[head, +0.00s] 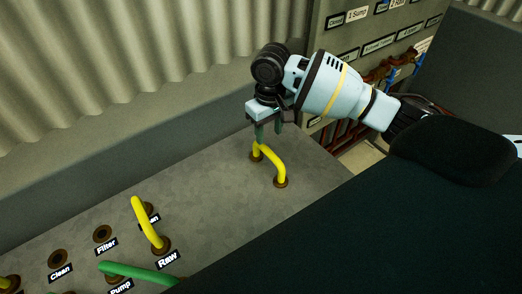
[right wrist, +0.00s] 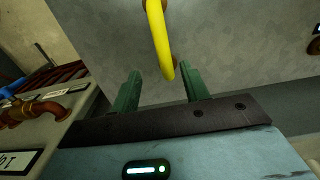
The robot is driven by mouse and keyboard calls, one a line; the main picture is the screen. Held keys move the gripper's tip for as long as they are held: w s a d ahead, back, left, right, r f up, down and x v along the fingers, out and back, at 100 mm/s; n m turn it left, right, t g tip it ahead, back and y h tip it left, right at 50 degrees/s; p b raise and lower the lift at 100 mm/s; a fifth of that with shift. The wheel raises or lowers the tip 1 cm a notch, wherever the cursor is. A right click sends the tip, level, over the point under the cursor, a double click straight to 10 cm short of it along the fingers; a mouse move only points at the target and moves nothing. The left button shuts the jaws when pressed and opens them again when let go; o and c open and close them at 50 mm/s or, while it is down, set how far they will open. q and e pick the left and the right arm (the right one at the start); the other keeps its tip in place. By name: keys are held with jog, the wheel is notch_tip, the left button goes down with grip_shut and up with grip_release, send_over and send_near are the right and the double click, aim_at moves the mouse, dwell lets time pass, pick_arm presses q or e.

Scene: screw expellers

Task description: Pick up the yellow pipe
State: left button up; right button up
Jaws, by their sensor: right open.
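A yellow pipe (head: 270,161), bent like a handle, stands on the grey panel below my right gripper in the head view. Its two ends sit in brown sockets. My right gripper (head: 268,135) points down at the pipe's far end. In the right wrist view the yellow pipe (right wrist: 160,42) reaches down between the two green fingers of my open gripper (right wrist: 158,88), apart from both. A second yellow pipe (head: 150,222) stands further left, by the "Raw" label. My left gripper is not in view.
A green pipe (head: 138,272) lies at the front left of the grey panel (head: 215,180), near the "Pump" label. Empty sockets show by "Filter" (head: 103,234) and "Clean" (head: 58,259). A corrugated wall (head: 110,80) rises behind. A labelled cabinet (head: 385,30) stands at the back right.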

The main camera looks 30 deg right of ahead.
aim_at(269, 150)
jog(key=shift+s, duration=0.2)
jog(key=shift+s+f, duration=0.15)
jog(key=shift+f, duration=1.15)
jog(key=f, duration=0.4)
jog(key=shift+s+a, duration=0.2)
jog(key=shift+a, duration=0.1)
jog(key=shift+f+b, duration=0.3)
jog(key=shift+f, duration=0.25)
jog(key=shift+f, duration=0.2)
jog(key=shift+c, duration=0.2)
grip_shut()
